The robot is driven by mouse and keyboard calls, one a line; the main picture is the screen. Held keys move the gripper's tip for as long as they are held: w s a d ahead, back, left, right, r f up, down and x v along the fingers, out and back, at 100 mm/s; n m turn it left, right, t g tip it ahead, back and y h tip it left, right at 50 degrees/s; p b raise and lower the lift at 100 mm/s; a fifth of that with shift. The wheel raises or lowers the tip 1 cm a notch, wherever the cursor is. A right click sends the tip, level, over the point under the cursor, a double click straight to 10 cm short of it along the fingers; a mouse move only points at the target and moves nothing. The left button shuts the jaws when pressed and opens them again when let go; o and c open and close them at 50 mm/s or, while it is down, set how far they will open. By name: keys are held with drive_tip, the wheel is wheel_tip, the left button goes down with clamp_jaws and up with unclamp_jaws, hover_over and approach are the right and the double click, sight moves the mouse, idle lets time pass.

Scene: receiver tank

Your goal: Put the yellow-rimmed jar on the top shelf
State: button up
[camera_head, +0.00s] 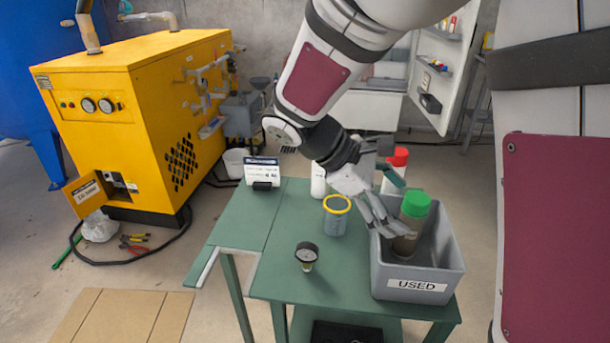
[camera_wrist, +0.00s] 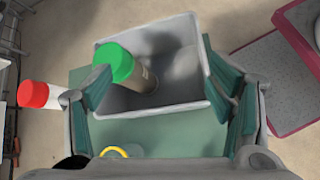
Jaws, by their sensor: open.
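The yellow-rimmed jar (camera_head: 336,222) stands upright on the green table (camera_head: 270,262), left of the grey bin. Its yellow rim (camera_wrist: 115,151) shows at the bottom edge of the wrist view, partly hidden by my gripper's body. My gripper (camera_head: 390,204) is open, with nothing held between its teal finger pads. It is over the left side of the bin, right of the jar, and near a green-capped bottle. An open white cabinet (camera_head: 378,108) with shelves on its door (camera_head: 437,65) stands at the back; I cannot tell which shelf is meant.
The grey bin (camera_head: 417,285), labelled USED, holds the green-capped bottle (camera_head: 412,210). A red-capped bottle (camera_head: 397,158), a white bottle (camera_head: 318,180), a gauge (camera_head: 306,254) and a sign (camera_head: 262,172) are on the table. A yellow machine (camera_head: 140,120) stands at left.

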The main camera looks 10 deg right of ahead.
drive_tip(key=w+a+f+n+t+h+b, duration=0.2)
drive_tip(key=w+a+f+n+h, duration=0.25)
drive_tip(key=w, duration=0.35)
drive_tip(key=n+t+h+b, duration=0.2)
drive_tip(key=n+t+h, duration=0.2)
drive_tip(key=n+t, duration=0.15)
hover_over(325, 219)
drive_tip(key=v, duration=0.3)
wheel_tip(325, 219, down, 6)
drive_tip(key=shift+g+y, duration=0.25)
wheel_tip(325, 219, down, 7)
drive_tip(key=shift+a+f+b, duration=0.15)
drive_tip(key=shift+f+b, duration=0.05)
drive_tip(key=shift+b, duration=0.8)
drive_tip(key=b+x, duration=0.1)
drive_tip(key=x, duration=0.6)
drive_tip(key=shift+d, duration=0.25)
drive_tip(key=c, duration=1.4)
wheel_tip(325, 219, up, 10)
drive_tip(key=shift+f+p, duration=0.1)
drive_tip(key=shift+p, duration=1.15)
